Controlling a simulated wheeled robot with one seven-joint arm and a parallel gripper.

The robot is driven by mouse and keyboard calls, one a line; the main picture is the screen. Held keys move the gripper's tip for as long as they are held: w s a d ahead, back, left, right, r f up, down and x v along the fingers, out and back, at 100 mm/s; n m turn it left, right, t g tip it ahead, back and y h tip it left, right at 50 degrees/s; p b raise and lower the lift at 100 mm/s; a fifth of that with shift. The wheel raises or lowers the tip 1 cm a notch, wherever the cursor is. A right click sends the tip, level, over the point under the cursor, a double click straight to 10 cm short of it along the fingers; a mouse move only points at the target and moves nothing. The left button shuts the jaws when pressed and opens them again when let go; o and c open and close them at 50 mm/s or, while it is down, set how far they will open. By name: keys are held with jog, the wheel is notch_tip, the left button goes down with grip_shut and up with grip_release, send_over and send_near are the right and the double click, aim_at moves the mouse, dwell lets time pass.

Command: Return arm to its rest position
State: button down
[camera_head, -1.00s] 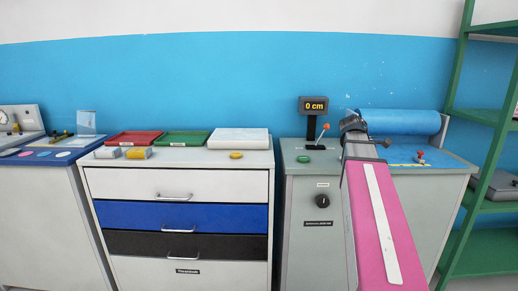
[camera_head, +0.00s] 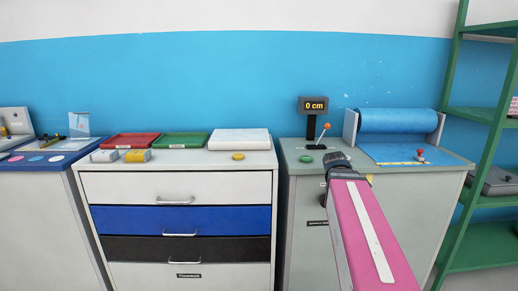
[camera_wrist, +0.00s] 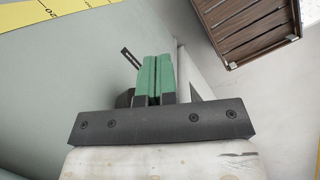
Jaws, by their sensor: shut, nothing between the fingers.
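My arm, pink with a white stripe, reaches up from the lower right in the head view. Its dark gripper (camera_head: 340,162) is in front of the grey-green machine cabinet (camera_head: 310,215), near its top front edge. In the wrist view the two green finger pads of my gripper (camera_wrist: 156,80) are pressed together with nothing between them. The gripper hides part of the cabinet's front, including its black knob.
The cabinet bears a blue film roll (camera_head: 398,120), a lever with an orange knob (camera_head: 326,126) and a "0 cm" display (camera_head: 313,106). A drawer unit (camera_head: 178,186) stands left, a green shelf (camera_head: 480,180) right. A wooden crate (camera_wrist: 250,25) shows in the wrist view.

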jog(key=s+a+f+m+y, duration=0.1)
jog(key=a+f+m, duration=0.5)
jog(key=f, duration=0.4)
jog(key=s+a+f+m+y, duration=0.1)
jog(key=a+f+m+y, duration=0.1)
jog(key=a+f+m, duration=0.4)
notch_tip(320, 180, down, 6)
jog(key=shift+s+r+t, duration=0.2)
jog(key=shift+s+t, duration=0.1)
jog(key=shift+t, duration=0.1)
